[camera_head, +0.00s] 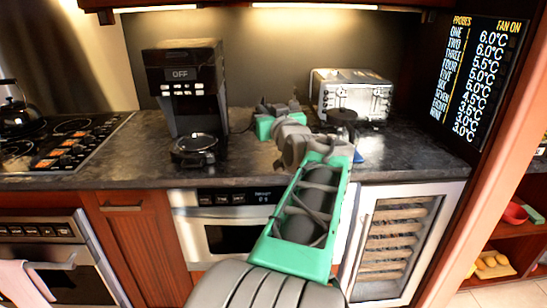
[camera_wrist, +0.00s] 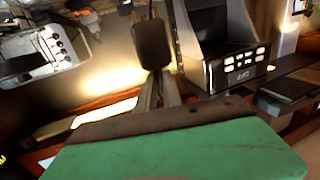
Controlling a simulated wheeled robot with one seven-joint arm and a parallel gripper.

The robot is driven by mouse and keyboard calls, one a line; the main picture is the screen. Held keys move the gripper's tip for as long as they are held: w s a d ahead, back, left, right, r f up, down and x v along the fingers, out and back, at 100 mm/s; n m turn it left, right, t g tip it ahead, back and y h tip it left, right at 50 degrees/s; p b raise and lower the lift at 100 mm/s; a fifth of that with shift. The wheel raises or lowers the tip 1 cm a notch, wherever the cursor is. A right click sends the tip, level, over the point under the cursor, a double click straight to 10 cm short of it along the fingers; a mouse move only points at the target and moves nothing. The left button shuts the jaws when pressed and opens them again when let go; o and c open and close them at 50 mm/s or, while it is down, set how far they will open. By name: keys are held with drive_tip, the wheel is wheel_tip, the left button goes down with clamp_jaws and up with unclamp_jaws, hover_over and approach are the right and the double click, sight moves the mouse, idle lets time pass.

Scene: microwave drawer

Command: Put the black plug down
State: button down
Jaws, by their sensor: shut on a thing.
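My gripper (camera_head: 264,112) is above the back of the dark counter, between the coffee maker and the toaster. It is small and partly hidden by my wrist in the head view. In the wrist view, my gripper (camera_wrist: 160,75) points away beyond its green housing, shut.
A black coffee maker (camera_head: 186,75) stands to the left and a silver toaster (camera_head: 352,93) to the right. A dark round-topped item (camera_head: 342,116) stands in front of the toaster. The stovetop (camera_head: 60,140) is at far left. Bare counter (camera_head: 415,150) lies at the right front.

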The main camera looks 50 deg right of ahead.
drive_tip(key=shift+m+g+h, duration=0.3)
drive_tip(key=shift+h, duration=0.1)
drive_tip(key=shift+w+d+f, duration=1.15)
drive_tip(key=shift+d+f, duration=0.95)
drive_tip(key=shift+d, duration=0.05)
drive_tip(key=shift+w+d+f, duration=1.2)
drive_tip(key=shift+d+f, duration=0.85)
drive_tip(key=shift+d, duration=0.1)
drive_tip(key=shift+w+d+f, duration=1.15)
drive_tip(key=shift+d+f, duration=0.95)
drive_tip(key=shift+d, duration=0.05)
drive_tip(key=c, duration=1.5)
unclamp_jaws()
drive_tip(key=shift+s+a+r+p, duration=0.1)
drive_tip(key=shift+s+r+p, duration=0.1)
drive_tip(key=shift+p, duration=0.25)
drive_tip(key=b+v, duration=0.1)
drive_tip(key=v, duration=1)
drive_tip(key=shift+s+a, duration=0.25)
